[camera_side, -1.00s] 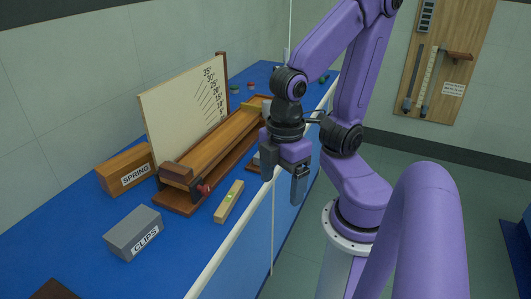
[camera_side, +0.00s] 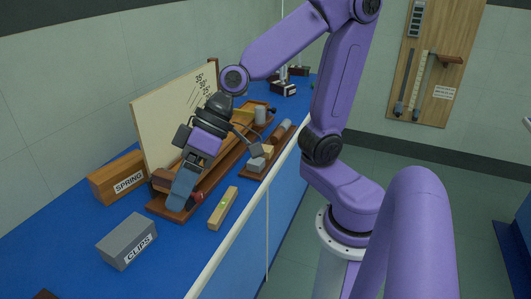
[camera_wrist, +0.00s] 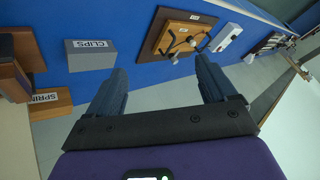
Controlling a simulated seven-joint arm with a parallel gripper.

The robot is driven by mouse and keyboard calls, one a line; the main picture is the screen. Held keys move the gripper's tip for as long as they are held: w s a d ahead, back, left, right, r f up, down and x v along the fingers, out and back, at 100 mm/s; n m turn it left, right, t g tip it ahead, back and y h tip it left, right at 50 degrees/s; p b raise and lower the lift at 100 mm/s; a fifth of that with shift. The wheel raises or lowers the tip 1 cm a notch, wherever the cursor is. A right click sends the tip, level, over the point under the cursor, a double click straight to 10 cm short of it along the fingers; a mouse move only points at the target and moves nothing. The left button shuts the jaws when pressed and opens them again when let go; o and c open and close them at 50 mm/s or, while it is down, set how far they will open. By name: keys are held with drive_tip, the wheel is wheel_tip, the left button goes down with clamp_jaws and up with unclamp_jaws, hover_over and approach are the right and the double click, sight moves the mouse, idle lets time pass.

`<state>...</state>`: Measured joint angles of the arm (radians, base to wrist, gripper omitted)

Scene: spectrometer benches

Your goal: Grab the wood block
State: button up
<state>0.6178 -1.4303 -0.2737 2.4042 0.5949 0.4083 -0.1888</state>
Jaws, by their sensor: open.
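A small tan wood block (camera_side: 267,149) sits in a low wooden tray with grey blocks, right of the ramp in the side view. Another brown block (camera_side: 161,178) is at the ramp's lower end, partly hidden behind my gripper. I cannot tell which is the task's block. My gripper (camera_side: 180,200) hangs tilted over the lower end of the ramp, left of the tray. It also shows in the wrist view (camera_wrist: 160,75), its two fingers wide apart with nothing between them. Neither of these blocks is clear in the wrist view.
The wooden ramp (camera_side: 225,135) has a tall angle board (camera_side: 165,115) behind it. The blue bench's front left is mostly clear.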

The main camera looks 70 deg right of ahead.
sight(265, 148)
drive_tip(key=w+d+m+t, duration=0.1)
drive_tip(key=w+m+t, duration=0.35)
drive_tip(key=w, duration=0.45)
drive_tip(key=w+d+m+t+h, duration=0.4)
drive_tip(key=w+d+m+h, duration=0.6)
drive_tip(key=d, duration=0.6)
drive_tip(key=s+d+f+m+g+h, duration=0.1)
drive_tip(key=s+d+m+g+h, duration=0.3)
drive_tip(key=d+h, duration=0.5)
drive_tip(key=s+d+m+g+h, duration=0.1)
drive_tip(key=s+d+m+g, duration=0.5)
drive_tip(key=s+d+g, duration=0.25)
wheel_tip(265, 148, down, 15)
drive_tip(key=shift+n+t, duration=0.25)
drive_tip(key=shift+t, duration=0.15)
drive_tip(key=x, duration=1.6)
drive_tip(key=shift+s+d+f, duration=0.1)
drive_tip(key=shift+s+d, duration=0.1)
drive_tip(key=shift+d, duration=0.15)
drive_tip(key=c, duration=1.1)
